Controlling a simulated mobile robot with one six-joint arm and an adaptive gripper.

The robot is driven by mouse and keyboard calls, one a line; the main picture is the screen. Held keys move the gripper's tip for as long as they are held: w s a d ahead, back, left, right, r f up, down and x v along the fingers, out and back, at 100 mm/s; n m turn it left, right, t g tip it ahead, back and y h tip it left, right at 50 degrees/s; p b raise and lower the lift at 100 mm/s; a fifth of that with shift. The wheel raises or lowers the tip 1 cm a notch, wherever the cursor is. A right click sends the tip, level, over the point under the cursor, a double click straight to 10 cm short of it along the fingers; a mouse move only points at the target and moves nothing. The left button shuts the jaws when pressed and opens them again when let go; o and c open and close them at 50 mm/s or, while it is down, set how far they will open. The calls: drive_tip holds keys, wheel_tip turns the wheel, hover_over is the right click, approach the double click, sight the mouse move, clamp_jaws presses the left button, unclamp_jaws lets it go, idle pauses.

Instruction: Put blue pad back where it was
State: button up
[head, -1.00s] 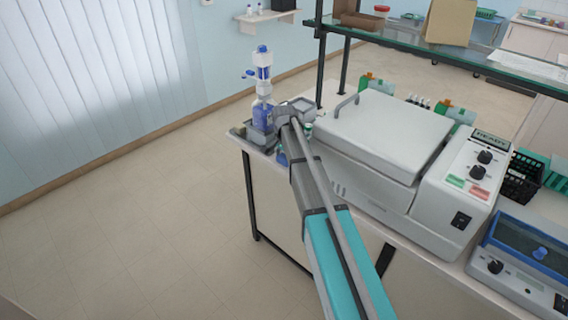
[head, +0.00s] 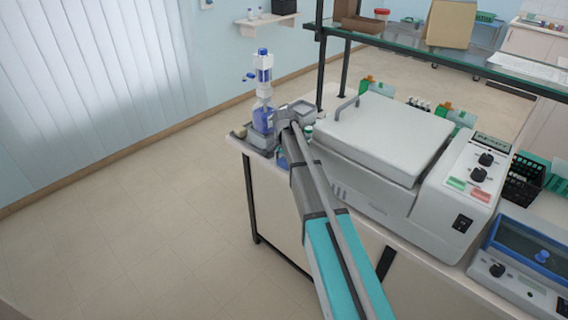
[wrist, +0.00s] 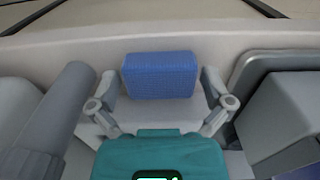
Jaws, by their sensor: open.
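The blue pad (wrist: 160,75) is a small textured block. In the wrist view it lies on the pale bench top near the bench edge. My gripper (wrist: 160,102) is open, with one finger on each side of the pad and gaps showing between fingers and pad. In the head view my arm reaches to the left end of the bench, and my gripper (head: 284,117) is partly hidden there behind the arm. The pad cannot be made out in the head view.
A bottle with blue liquid and a dispenser top (head: 264,118) stands beside my gripper. A large white lidded machine (head: 372,130) is close on the right. In the wrist view a grey tray (wrist: 246,68) lies right of the pad and a grey cylinder (wrist: 50,115) left.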

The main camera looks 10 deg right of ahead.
sight(285, 161)
drive_tip(key=shift+r, duration=0.1)
wheel_tip(285, 161, up, 12)
drive_tip(key=p, duration=1.2)
drive_tip(key=shift+s, duration=0.1)
idle(0.7)
drive_tip(key=s+n, duration=1)
drive_tip(key=s, duration=1.8)
drive_tip(key=shift+s+n, duration=0.4)
